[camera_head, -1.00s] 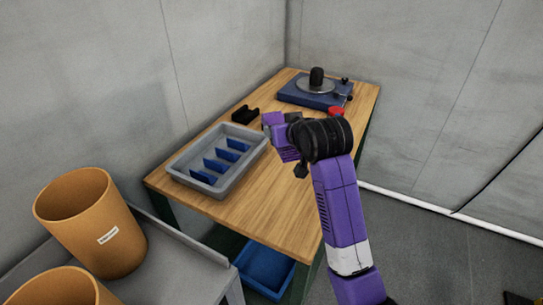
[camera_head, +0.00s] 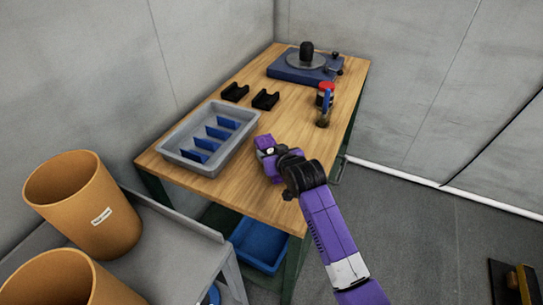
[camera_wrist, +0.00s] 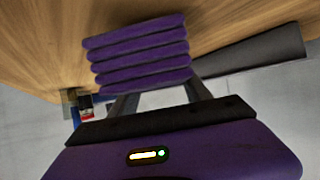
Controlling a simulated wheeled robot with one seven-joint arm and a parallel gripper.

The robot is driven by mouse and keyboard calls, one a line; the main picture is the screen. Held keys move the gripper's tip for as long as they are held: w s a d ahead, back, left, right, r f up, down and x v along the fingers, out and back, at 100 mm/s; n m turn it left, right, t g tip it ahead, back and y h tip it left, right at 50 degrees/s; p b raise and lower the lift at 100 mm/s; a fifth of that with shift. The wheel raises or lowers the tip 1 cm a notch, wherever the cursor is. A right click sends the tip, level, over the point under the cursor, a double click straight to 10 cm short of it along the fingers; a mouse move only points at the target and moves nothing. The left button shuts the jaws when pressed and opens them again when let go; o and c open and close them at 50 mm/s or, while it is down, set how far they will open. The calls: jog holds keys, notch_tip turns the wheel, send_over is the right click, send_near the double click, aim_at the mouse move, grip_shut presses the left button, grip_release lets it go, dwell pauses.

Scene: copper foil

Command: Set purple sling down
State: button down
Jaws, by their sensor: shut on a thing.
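The purple sling (camera_wrist: 138,56) shows in the wrist view as a thick folded bundle with several ribbed layers. My gripper (camera_wrist: 160,92) is shut on it, with dark fingers reaching to its near side. In the head view my gripper (camera_head: 267,150) is over the front part of the wooden table (camera_head: 252,195), just right of the grey tray. There the sling is hard to separate from my purple gripper. I cannot tell whether the sling touches the tabletop.
The grey tray (camera_head: 171,156) has blue dividers. Two black cradles (camera_head: 265,99) stand behind it. A blue turntable (camera_head: 290,74) is at the back, and a red-topped item (camera_head: 325,87) with a blue-handled holder stands at the right edge. Orange bins (camera_head: 82,200) stand front left.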

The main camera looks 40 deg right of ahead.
jog(key=shift+f, duration=0.7)
jog(key=shift+f, duration=0.15)
jog(key=shift+c, duration=2.4)
grip_release()
jog(key=v, duration=1.2)
